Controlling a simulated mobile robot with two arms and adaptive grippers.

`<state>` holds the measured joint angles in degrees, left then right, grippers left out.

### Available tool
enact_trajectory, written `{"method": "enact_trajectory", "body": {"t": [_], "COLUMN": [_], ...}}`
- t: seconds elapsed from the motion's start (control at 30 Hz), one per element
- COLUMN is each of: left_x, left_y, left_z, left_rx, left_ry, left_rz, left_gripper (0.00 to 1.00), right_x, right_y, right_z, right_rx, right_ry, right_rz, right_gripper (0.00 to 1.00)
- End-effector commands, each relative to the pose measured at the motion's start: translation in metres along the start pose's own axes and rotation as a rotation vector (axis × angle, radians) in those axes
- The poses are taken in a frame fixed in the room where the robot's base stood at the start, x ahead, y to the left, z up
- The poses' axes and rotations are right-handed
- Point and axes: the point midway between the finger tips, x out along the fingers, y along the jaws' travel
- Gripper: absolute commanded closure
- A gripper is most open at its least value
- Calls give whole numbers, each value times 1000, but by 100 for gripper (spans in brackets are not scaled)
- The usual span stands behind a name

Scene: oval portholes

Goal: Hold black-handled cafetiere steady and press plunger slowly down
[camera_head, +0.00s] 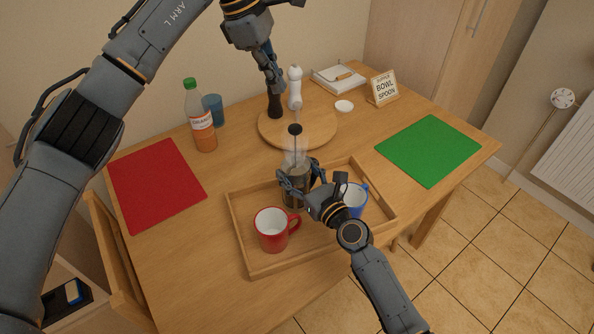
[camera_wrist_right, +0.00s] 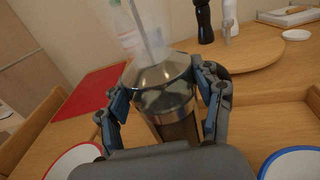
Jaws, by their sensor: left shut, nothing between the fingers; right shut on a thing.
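The cafetiere (camera_head: 294,190) stands upright in the wooden tray (camera_head: 240,232), with its glass, metal band and dark contents also showing in the right wrist view (camera_wrist_right: 165,100). Its plunger rod stands up out of the top, with the dark knob (camera_head: 295,129) high above the body. My right gripper (camera_head: 303,180) is shut around the cafetiere's body, one finger on each side; the handle is mostly hidden. My left gripper (camera_head: 275,86) is shut and empty, in the air above and behind the knob, apart from it in the picture.
A red mug (camera_head: 271,229) and a blue-rimmed mug (camera_head: 354,199) flank the cafetiere in the tray. A round board (camera_head: 320,132) behind holds a black mill (camera_head: 274,106) and a white mill (camera_head: 295,88). A bottle (camera_head: 202,125) and blue cup (camera_head: 213,109) stand back left.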

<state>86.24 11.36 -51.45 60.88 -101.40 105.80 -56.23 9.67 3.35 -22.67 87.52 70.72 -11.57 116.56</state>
Motion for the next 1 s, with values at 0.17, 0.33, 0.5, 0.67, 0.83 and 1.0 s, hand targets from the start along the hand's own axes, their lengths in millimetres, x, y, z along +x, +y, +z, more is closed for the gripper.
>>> {"method": "enact_trajectory", "body": {"t": [0.17,0.33,0.5,0.67,0.83,1.0], "left_x": [2,5,8,10,12,22], "left_y": [2,3,3,3,3,1], "left_z": [8,15,23,29,32,30], "left_rx": [429,881,1306,1604,1767,1804], "left_ry": [83,184,288,365,408,413], "left_rz": [54,75,63,35,13,5], "left_gripper": [100,100,100,100,100,100], "right_x": [0,0,0,0,0,0], "right_y": [0,0,0,0,0,0], "right_z": [0,0,0,0,0,-1], "right_rx": [0,0,-1,-1,-1,-1], "right_ry": [1,1,1,1,1,1], "right_rz": [0,0,0,0,0,0], "right_gripper": [97,97,97,97,97,97]}}
